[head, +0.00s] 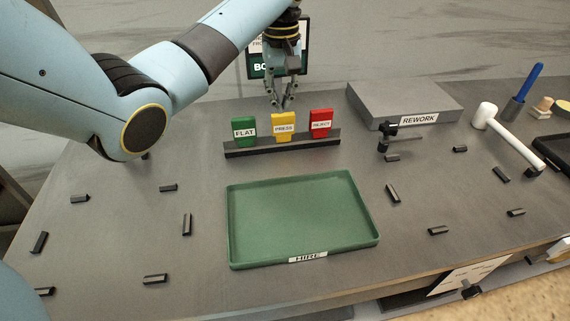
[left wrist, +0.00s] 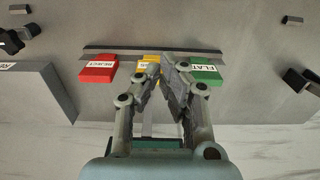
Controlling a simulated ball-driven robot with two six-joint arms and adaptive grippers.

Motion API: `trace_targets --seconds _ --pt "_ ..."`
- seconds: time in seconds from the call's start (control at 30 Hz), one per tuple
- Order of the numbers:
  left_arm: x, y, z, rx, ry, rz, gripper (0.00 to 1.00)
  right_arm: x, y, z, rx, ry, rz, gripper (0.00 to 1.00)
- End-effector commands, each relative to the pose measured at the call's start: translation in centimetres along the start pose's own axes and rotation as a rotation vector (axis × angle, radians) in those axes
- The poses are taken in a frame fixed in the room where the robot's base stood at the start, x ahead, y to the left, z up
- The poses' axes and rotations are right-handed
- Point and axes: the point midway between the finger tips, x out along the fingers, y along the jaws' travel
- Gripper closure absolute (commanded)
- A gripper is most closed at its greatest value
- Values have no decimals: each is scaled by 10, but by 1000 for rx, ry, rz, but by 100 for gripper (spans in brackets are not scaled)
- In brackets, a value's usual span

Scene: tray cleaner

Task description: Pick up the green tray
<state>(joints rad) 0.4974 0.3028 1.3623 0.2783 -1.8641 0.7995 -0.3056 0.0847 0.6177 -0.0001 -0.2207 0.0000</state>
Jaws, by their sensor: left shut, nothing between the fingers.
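The green tray (head: 300,216) lies flat and empty on the grey table, with a white "HIRE" label on its front rim. My left gripper (head: 281,104) is shut and empty. It points down above the far side of the table, near the coloured tags and well behind the tray. In the left wrist view, the fingers (left wrist: 165,62) come together in front of the yellow tag, partly hiding it. The tray does not show in the left wrist view. My right gripper is not in view.
A dark rack (head: 283,146) holds a green "FLAT" tag (head: 244,128), a yellow "PRESS" tag (head: 284,126) and a red "REJECT" tag (head: 321,121). A grey "REWORK" block (head: 400,98) and a white mallet (head: 505,130) lie right. Several small black blocks surround the tray.

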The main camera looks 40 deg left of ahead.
Motion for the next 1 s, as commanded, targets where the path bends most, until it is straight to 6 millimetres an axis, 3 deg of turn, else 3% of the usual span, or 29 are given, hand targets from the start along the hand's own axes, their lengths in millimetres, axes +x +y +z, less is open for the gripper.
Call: trace_targets --seconds 0.1,0.37,0.67,1.0 --pt "26 0 0 0 -1 -1 100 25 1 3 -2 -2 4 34" --pt "63 -1 0 0 -2 -3 100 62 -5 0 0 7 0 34" --pt "87 -1 1 -1 -5 -4 100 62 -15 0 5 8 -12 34" --pt "160 -1 1 -1 -5 -4 100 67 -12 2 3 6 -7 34"
